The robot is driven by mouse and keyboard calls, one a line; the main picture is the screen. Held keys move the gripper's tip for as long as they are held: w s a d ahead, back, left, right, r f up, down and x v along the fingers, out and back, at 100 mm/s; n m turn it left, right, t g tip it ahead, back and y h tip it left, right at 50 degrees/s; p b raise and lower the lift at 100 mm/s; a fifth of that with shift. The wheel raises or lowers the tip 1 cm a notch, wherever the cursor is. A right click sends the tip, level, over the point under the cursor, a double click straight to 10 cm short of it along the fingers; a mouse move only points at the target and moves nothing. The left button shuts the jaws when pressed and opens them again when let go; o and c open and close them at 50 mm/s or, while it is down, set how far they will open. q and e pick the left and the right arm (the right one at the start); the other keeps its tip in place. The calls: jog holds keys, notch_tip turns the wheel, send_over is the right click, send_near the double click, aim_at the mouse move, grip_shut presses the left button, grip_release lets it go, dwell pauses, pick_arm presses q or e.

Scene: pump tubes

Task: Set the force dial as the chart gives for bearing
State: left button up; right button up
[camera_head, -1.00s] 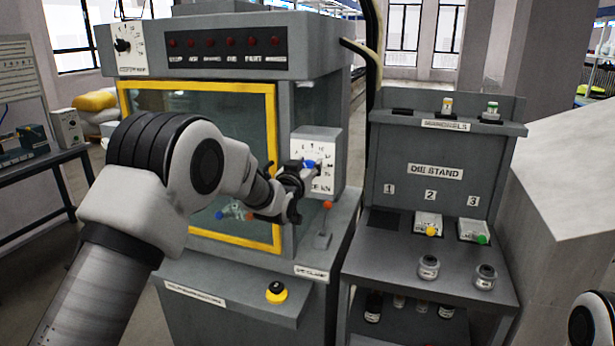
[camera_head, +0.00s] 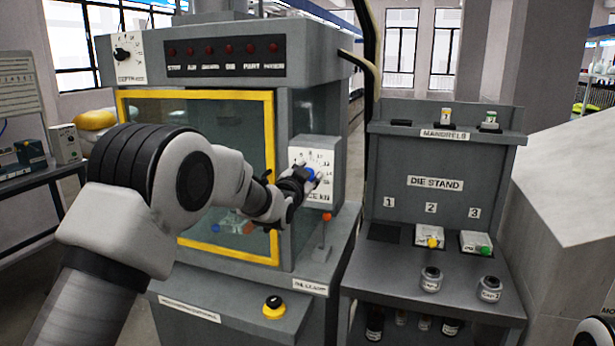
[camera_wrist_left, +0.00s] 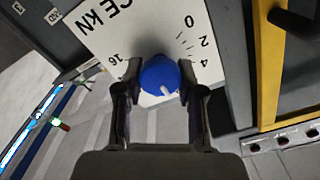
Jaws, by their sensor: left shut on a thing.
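The force dial is a blue knob (camera_wrist_left: 160,76) on a white scale plate (camera_wrist_left: 130,30) marked "CE kN", with 0, 2, 4 and 16 readable in the left wrist view. My left gripper (camera_wrist_left: 160,88) has a finger on each side of the knob and is shut on it. A pale pointer mark shows on the knob's lower right side; its exact reading is unclear. In the head view the blue knob (camera_head: 309,174) sits on the white plate (camera_head: 322,150) at the press's right side, with my left gripper (camera_head: 303,179) at it. The chart for bearing is not readable here.
A yellow-framed guard window (camera_head: 272,130) is left of the dial. An orange-tipped lever (camera_head: 325,217) stands below it. The die stand (camera_head: 435,205) with dies and jars is at right.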

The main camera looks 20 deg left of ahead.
pick_arm(q)
jog(key=o, duration=1.1)
jog(key=shift+o, duration=0.2)
jog(key=s, duration=1.2)
jog(key=shift+a, duration=0.2)
jog(key=shift+f, duration=0.1)
